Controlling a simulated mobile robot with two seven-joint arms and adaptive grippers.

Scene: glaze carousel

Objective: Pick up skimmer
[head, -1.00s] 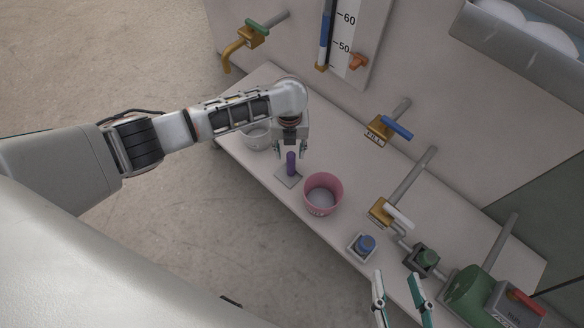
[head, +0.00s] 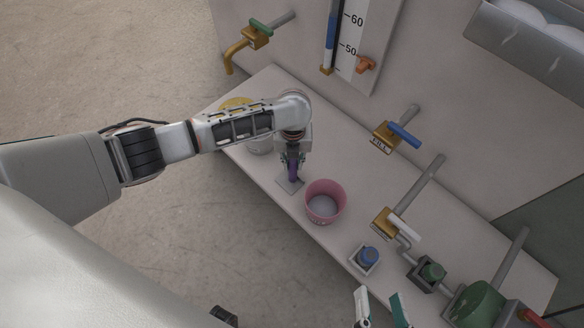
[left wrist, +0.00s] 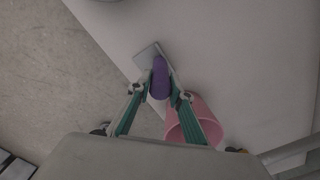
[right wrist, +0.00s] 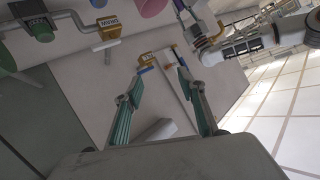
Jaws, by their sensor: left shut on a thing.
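The skimmer has a purple handle (head: 294,174) and a flat grey plate (head: 289,187), at the front edge of the pale bench. My left gripper (head: 293,163) is over it and shut on the handle. In the left wrist view the handle (left wrist: 160,76) is between the two fingers, with the plate (left wrist: 149,55) beyond them. The plate looks to be at the bench top; I cannot tell whether it touches. My right gripper (head: 380,295) is open and empty at the bottom of the head view; its spread fingers also show in the right wrist view (right wrist: 160,80).
A pink bucket (head: 325,203) stands close right of the skimmer. A white bucket (head: 260,146) and a yellow thing (head: 237,103) are partly hidden behind my left arm.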

